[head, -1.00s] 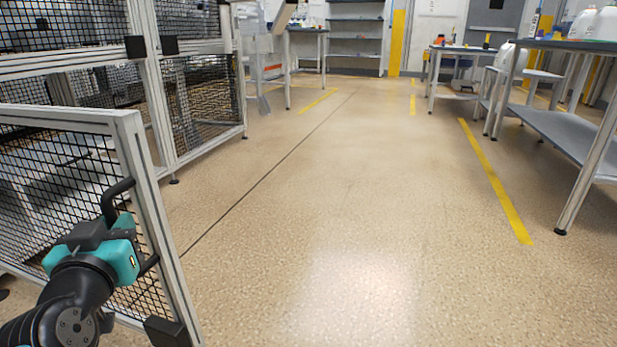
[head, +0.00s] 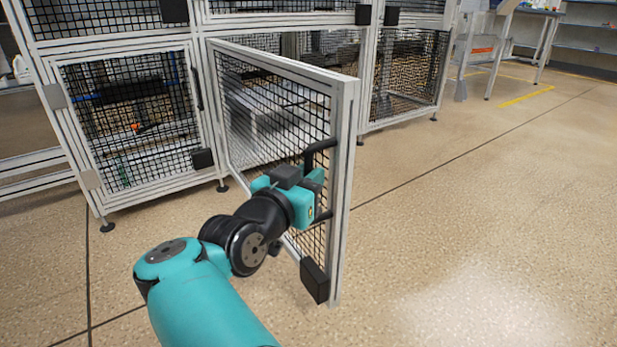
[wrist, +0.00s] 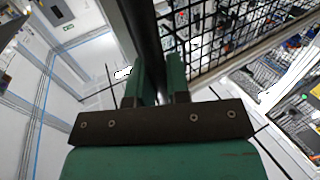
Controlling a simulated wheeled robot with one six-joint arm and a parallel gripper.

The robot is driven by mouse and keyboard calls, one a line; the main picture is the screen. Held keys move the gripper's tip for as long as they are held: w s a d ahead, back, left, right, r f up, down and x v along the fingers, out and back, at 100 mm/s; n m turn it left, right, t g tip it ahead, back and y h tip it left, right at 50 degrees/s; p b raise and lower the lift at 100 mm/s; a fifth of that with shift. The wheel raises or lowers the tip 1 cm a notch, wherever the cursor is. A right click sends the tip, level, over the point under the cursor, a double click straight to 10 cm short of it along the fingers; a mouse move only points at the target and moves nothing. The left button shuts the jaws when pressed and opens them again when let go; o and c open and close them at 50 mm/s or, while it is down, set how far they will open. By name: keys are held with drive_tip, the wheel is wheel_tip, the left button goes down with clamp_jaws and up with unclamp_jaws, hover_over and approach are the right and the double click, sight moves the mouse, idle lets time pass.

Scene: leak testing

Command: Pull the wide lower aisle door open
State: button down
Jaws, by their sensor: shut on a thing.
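The wide lower aisle door (head: 344,180) is a mesh panel in a pale metal frame. In the head view it stands swung out from the cage, hinged at its left side, with its free edge out over the floor. Its black bar handle (head: 318,147) is near the free edge. My gripper (head: 318,183) is at the handle, shut on it. In the wrist view my two green fingers (wrist: 162,82) close around the dark handle bar (wrist: 147,40), with the door mesh (wrist: 225,30) beside it. The gripped part of the handle is partly hidden by the fingers.
A narrower mesh door (head: 130,115), closed, is left of the opening. The cage frame (head: 408,75) continues to the right. Tan floor (head: 480,200) is clear to the right of the door. A bench (head: 537,40) stands far back at the right.

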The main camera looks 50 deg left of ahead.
drive_tip(key=shift+w+d+f, duration=0.15)
drive_tip(key=shift+d+f, duration=0.05)
drive_tip(key=shift+d, duration=0.05)
drive_tip(key=c, duration=1.1)
unclamp_jaws()
drive_tip(key=shift+a+r, duration=0.1)
drive_tip(key=shift+r, duration=0.05)
drive_tip(key=p+v, duration=0.3)
drive_tip(key=v, duration=0.4)
drive_tip(key=shift+s+p, duration=0.3)
drive_tip(key=shift+p, duration=0.1)
